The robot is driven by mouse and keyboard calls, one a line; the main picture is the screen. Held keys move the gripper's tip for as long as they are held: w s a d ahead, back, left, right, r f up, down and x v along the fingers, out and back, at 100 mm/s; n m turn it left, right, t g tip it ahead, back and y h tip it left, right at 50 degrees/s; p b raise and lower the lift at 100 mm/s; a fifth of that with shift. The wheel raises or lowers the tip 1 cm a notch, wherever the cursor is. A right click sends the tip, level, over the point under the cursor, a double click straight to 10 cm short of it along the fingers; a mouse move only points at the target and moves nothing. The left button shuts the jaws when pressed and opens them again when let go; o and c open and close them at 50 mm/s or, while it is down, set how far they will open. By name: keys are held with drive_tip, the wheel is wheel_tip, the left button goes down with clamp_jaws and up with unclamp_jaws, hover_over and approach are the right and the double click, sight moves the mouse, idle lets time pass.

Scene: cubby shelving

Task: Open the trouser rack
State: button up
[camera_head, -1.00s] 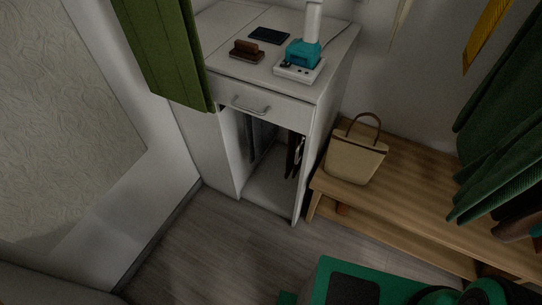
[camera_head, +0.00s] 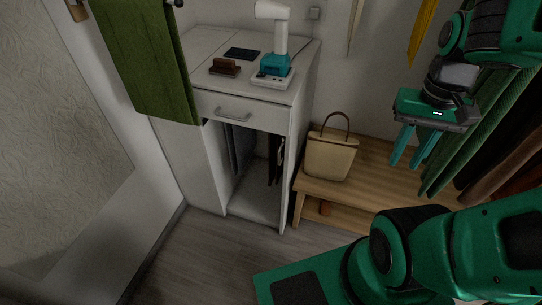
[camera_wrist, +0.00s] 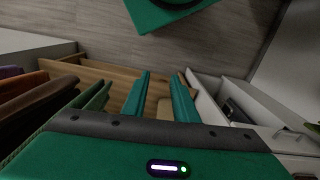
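A white cabinet (camera_head: 208,160) stands left of centre in the head view. My gripper (camera_head: 408,166) is open and empty, pointing down above the bench, well right of the cabinet. Its two parted fingers (camera_wrist: 159,75) also show in the wrist view, with the cabinet compartment (camera_wrist: 237,100) at right.
A wooden bench (camera_head: 370,180) with a beige handbag (camera_head: 330,158) stands right of the cabinet. Green garments (camera_head: 450,150) hang close beside my gripper. A green cloth (camera_head: 148,65) hangs at the cabinet's left front. The floor (camera_head: 205,255) before the cabinet is clear.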

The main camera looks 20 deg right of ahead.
drive_tip(key=w+a+f+n+g+h, duration=0.2)
drive_tip(key=w+f+n+g+h, duration=0.1)
drive_tip(key=w+f+n, duration=0.4)
drive_tip(key=n+t+h, duration=1)
drive_tip(key=n+t, duration=0.5)
drive_tip(key=n, duration=1.1)
approach(279, 155)
drive_tip(key=x, duration=1)
drive_tip(key=shift+w+d+r, duration=0.1)
drive_tip(key=shift+w+d, duration=0.05)
drive_tip(key=shift+w, duration=0.05)
